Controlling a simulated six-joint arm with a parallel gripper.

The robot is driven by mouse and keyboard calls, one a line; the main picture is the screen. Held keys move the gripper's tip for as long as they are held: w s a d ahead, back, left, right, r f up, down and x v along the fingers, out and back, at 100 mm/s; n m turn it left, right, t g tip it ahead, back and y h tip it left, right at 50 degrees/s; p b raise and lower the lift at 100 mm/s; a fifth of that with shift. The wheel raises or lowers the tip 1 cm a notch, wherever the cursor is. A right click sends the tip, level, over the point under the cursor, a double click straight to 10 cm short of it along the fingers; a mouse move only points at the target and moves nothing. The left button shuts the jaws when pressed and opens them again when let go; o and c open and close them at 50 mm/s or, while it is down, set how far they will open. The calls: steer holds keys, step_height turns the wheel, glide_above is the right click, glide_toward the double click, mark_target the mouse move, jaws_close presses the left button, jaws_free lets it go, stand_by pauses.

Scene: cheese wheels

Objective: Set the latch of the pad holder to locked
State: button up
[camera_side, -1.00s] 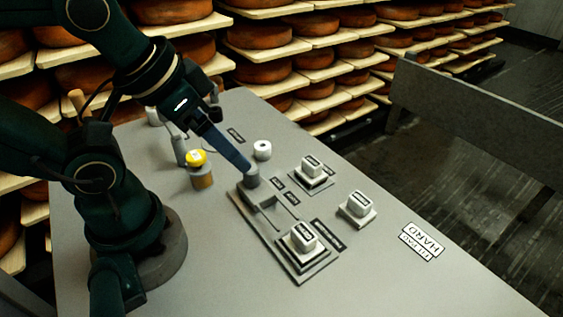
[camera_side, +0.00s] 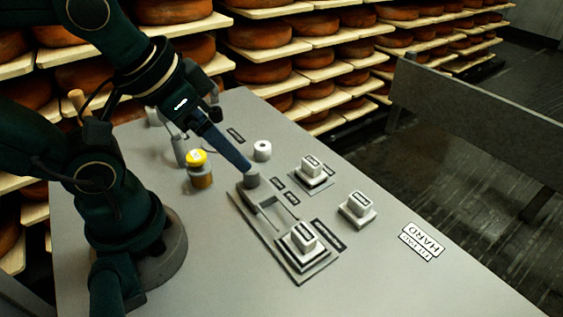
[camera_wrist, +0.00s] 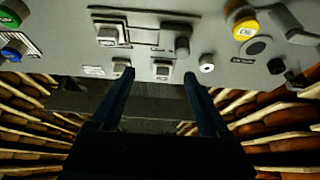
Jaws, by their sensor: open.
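The pad holder (camera_side: 262,217) is a grey plate on the table, with a white and dark pad block (camera_side: 303,238) at its near end. It also shows at the top of the wrist view (camera_wrist: 150,14). A round grey knob (camera_side: 251,181), probably the latch, stands at the holder's far end beside a slotted track; the wrist view shows it too (camera_wrist: 182,44). My gripper (camera_side: 246,168) is open and empty, its fingers pointing down close to the knob in the side view. In the wrist view the fingertips (camera_wrist: 157,76) are apart, and the knob is not between them. Contact cannot be told.
Two white blocks, one on a dark mat (camera_side: 311,170) and one bare (camera_side: 357,208), stand right of the holder. A white roll (camera_side: 262,150) and a yellow-capped jar (camera_side: 200,170) stand near my gripper. A "HARD" label (camera_side: 422,241) lies right. Cheese shelves (camera_side: 270,70) line the back.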

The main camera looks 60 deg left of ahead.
steer(key=shift+r, duration=0.1)
steer(key=shift+c, duration=0.8)
steer(key=w+a+f+g, duration=0.1)
steer(key=w+f, duration=0.1)
steer(key=w+a+f+n+g, duration=0.1)
steer(key=w+g, duration=0.1)
steer(key=w+a+f+n+g, duration=0.1)
steer(key=w+a+f+g, duration=0.1)
steer(key=shift+w+a+f, duration=0.1)
steer(key=shift+w+f, duration=0.15)
steer(key=shift+f, duration=0.1)
steer(key=shift+s+a+f+g, duration=0.15)
steer(key=shift+f+g, duration=0.15)
steer(key=shift+f, duration=2.65)
jaws_close()
